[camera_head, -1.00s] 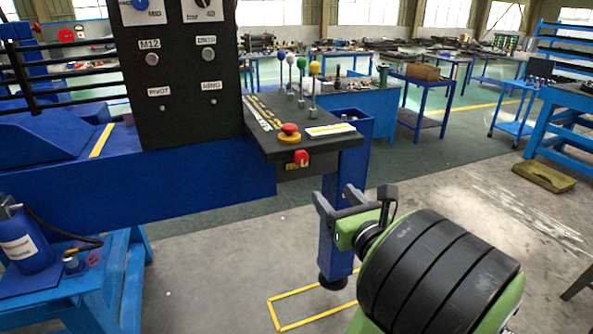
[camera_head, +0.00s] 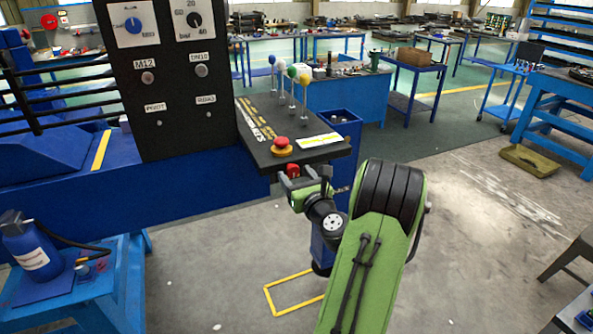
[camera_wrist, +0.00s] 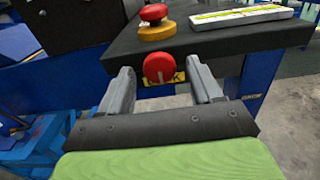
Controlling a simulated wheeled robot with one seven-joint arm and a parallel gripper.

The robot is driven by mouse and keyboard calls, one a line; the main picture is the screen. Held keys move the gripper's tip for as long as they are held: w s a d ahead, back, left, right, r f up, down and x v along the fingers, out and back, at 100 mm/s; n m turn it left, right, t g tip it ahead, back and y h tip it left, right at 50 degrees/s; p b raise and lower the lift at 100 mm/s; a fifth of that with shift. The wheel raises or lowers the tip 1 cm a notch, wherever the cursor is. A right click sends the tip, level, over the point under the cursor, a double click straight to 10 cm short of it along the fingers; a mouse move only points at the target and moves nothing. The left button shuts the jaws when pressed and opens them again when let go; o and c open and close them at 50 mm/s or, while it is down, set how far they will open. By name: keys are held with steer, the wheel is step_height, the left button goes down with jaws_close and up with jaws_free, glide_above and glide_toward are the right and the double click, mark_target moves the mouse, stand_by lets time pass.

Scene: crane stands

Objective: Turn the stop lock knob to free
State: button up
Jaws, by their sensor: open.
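The stop lock knob (camera_wrist: 159,68) is a small red round knob on the front face of the console shelf, above a yellow label. It also shows in the head view (camera_head: 292,171), partly covered by my gripper. My gripper (camera_wrist: 162,82) is open, with one grey finger on each side of the knob as seen in the wrist view. The fingers look apart from the knob; how far they reach along it is hard to tell. The knob's pointer mark is too small to read. In the head view my gripper (camera_head: 298,182) is just below the shelf edge.
A red emergency button (camera_head: 282,144) on a yellow base sits on the shelf top (camera_head: 262,152), right above the knob. Several levers with coloured balls stand behind it. A black panel (camera_head: 175,85) with dials rises at left. A blue post stands below the shelf.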

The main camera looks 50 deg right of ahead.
steer(key=shift+w, duration=0.1)
steer(key=c, duration=1)
steer(key=shift+n, duration=0.3)
steer(key=n+b, duration=0.2)
steer(key=n, duration=0.2)
steer(key=shift+f+b, duration=0.1)
steer(key=shift+b, duration=0.2)
steer(key=n+b, duration=0.3)
steer(key=n, duration=0.1)
steer(key=shift+d+n, duration=0.1)
steer(key=shift+n, duration=0.3)
steer(key=n+b, duration=0.4)
steer(key=n, duration=0.1)
steer(key=shift+n+b, duration=1.35)
steer(key=shift+n, duration=0.35)
